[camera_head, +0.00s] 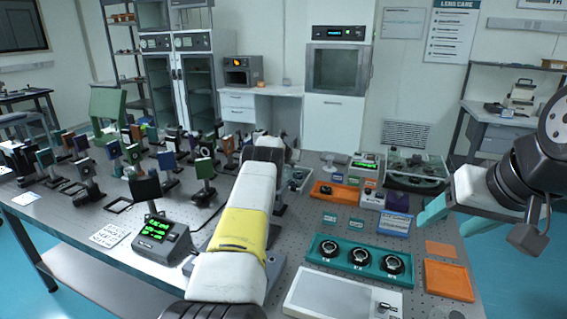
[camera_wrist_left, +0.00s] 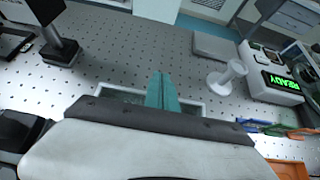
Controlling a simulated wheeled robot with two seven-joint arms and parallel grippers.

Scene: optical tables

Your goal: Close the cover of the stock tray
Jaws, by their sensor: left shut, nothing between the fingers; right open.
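A white-rimmed tray (camera_wrist_left: 205,106) lies under my left gripper (camera_wrist_left: 162,82) in the left wrist view, partly hidden by the gripper body. A small pale-rimmed tray (camera_head: 300,179) shows just right of my left arm in the head view; it looks like the same one. I cannot make out its cover, or whether the fingers touch it. The left teal fingers are shut together and empty. In the head view my left arm hides its own fingers. My right gripper (camera_head: 452,216) is open and empty, off the table's right side.
A clear-topped dark case (camera_head: 416,169) stands at the table's back right. A teal tray (camera_head: 318,257) with three round parts, orange trays (camera_head: 448,281) and a white panel (camera_head: 318,297) fill the front right. Several optic mounts (camera_head: 205,168) crowd the left. A READY box (camera_wrist_left: 278,86) stands near the left gripper.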

